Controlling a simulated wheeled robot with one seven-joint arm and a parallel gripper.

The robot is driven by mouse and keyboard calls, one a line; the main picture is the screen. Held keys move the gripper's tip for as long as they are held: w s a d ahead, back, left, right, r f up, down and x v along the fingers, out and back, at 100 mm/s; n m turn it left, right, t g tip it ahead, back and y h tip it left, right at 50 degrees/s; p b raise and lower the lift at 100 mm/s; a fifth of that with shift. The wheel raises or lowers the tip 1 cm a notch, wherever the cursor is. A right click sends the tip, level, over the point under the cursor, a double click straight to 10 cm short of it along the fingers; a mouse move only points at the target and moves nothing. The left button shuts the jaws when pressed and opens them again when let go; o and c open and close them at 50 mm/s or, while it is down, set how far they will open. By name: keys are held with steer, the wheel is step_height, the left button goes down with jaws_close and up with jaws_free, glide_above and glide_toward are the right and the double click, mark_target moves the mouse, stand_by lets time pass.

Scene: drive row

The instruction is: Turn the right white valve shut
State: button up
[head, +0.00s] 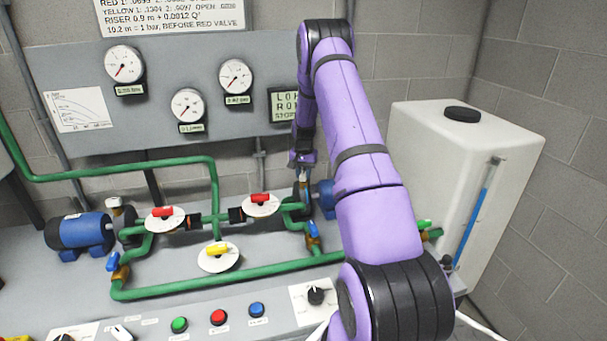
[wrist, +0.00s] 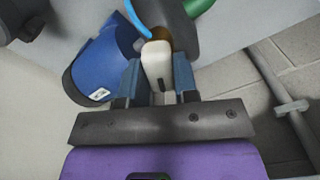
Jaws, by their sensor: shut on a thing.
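The right white valve (wrist: 156,58) shows its pale handle between my gripper's two fingers in the wrist view. My gripper (wrist: 158,78) is shut on this handle, one blue-grey finger on each side. In the head view my gripper (head: 303,172) is small, at the right pump, below the display panel. There the right valve is mostly hidden behind it, and I cannot tell the handle's angle. The left white valve (head: 113,202) stands above the left pump.
The right blue pump motor (head: 326,198) is close beside my gripper; it also shows in the wrist view (wrist: 108,62). Green pipes (head: 190,291), red valves (head: 260,199) and a yellow valve (head: 217,250) lie left. A white tank (head: 430,140) stands right.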

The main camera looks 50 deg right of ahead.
mark_target(303, 173)
steer(key=m, duration=1.2)
steer(key=shift+m, duration=0.3)
stand_by(0.4)
steer(key=o, duration=0.9)
step_height(303, 173, up, 11)
steer(key=shift+f, duration=0.1)
